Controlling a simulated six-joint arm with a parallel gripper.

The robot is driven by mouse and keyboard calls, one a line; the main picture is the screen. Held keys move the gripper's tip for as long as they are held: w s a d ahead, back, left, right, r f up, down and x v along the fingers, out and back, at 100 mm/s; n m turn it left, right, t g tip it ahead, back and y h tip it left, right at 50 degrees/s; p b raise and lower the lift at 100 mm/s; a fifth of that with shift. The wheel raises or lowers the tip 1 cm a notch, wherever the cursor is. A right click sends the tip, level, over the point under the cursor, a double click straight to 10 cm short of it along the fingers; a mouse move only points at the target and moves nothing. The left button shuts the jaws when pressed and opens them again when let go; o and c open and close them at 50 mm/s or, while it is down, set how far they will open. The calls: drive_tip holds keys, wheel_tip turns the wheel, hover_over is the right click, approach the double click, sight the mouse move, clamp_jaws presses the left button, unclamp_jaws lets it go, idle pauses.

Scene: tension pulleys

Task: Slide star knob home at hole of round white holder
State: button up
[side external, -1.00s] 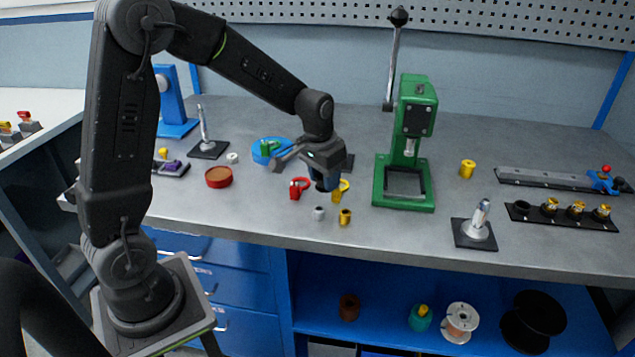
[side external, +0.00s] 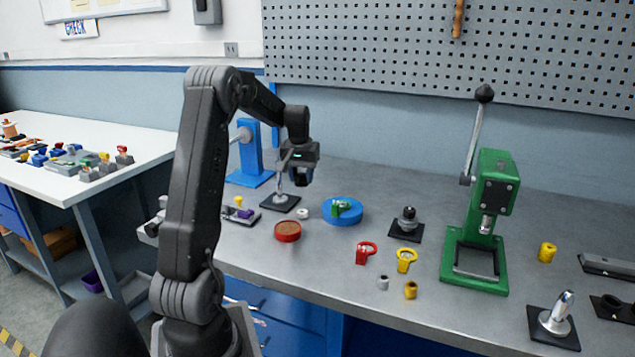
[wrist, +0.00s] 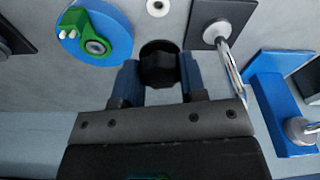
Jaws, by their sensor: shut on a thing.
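My gripper (wrist: 158,80) is shut on a dark knob (wrist: 160,68), which sits between the two blue fingertips in the wrist view. I take it as the star knob; its lobes are hard to make out. In the side external view my gripper (side external: 302,178) is above the back left of the bench, and the knob is not distinct there. A small round white piece with a hole (side external: 303,214), which looks like the round white holder, sits on the bench. It also shows at the top of the wrist view (wrist: 158,7), apart from the knob.
A silver post (wrist: 230,60) on a dark square plate (side external: 280,203) stands close beside my gripper. A blue disc (side external: 342,218) with a green part, a blue stand (side external: 250,160) and a red-rimmed dish (side external: 288,232) are nearby. A green press (side external: 480,220) stands farther right.

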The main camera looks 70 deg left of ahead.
drive_tip(key=shift+f, duration=3.45)
drive_tip(key=shift+f, duration=0.35)
drive_tip(key=shift+f, duration=0.65)
drive_tip(key=shift+f, duration=0.1)
drive_tip(key=o, duration=1.2)
drive_tip(key=r, duration=0.4)
drive_tip(key=d+r, duration=0.1)
drive_tip(key=r, duration=0.3)
drive_tip(key=s+r, duration=0.1)
drive_tip(key=r, duration=0.3)
drive_tip(key=shift+d+r, duration=0.3)
drive_tip(key=shift+r, duration=0.05)
drive_tip(key=shift+s+r, duration=0.1)
drive_tip(key=shift+r, duration=0.4)
